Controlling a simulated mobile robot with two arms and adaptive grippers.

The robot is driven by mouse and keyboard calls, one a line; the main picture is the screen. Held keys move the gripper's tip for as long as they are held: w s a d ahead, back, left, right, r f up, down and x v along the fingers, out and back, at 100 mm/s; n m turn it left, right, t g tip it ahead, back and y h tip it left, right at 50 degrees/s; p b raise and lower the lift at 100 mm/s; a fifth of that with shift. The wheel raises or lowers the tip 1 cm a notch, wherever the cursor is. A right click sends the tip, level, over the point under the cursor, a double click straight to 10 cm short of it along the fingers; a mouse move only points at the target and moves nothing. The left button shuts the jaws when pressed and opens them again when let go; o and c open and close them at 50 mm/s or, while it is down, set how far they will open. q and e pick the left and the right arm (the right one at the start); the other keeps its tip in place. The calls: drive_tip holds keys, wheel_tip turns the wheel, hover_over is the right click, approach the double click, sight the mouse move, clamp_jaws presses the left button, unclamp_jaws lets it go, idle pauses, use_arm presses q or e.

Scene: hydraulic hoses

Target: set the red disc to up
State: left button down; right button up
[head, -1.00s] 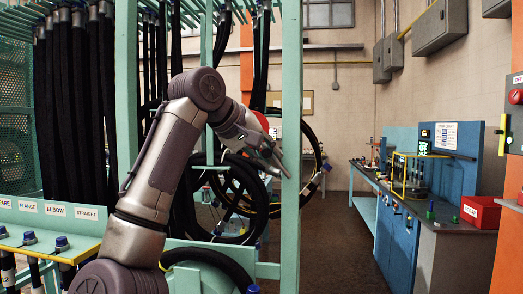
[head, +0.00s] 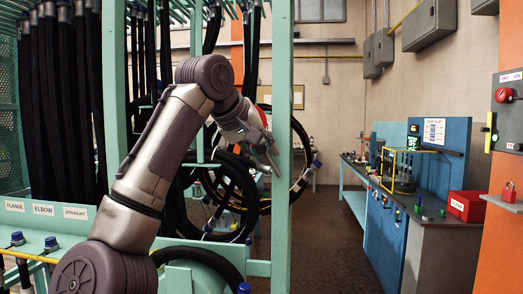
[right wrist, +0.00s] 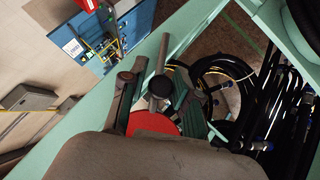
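A round red disc (head: 503,95) with a dark centre sits on a grey panel on the orange post at the far right of the head view. My right gripper (head: 268,158) is well to its left, beside the green upright, with its fingers apart. A second red rounded piece (head: 260,117) shows at my right wrist. It appears as a part-hidden red disc in the right wrist view (right wrist: 153,124), close behind the fingers. I cannot tell whether that piece is my own or a separate thing. My left gripper is out of view.
A green rack with hanging black hoses (head: 75,110) fills the left. Coiled hoses (head: 235,195) hang behind my right arm. A workbench (head: 430,222) with a red box (head: 466,206) stands right; a red padlock (head: 509,193) is below the panel. The floor (head: 335,240) between is clear.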

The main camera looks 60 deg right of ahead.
drive_tip(key=shift+o, duration=0.9)
drive_tip(key=v, duration=1.2)
drive_tip(key=shift+s, duration=0.1)
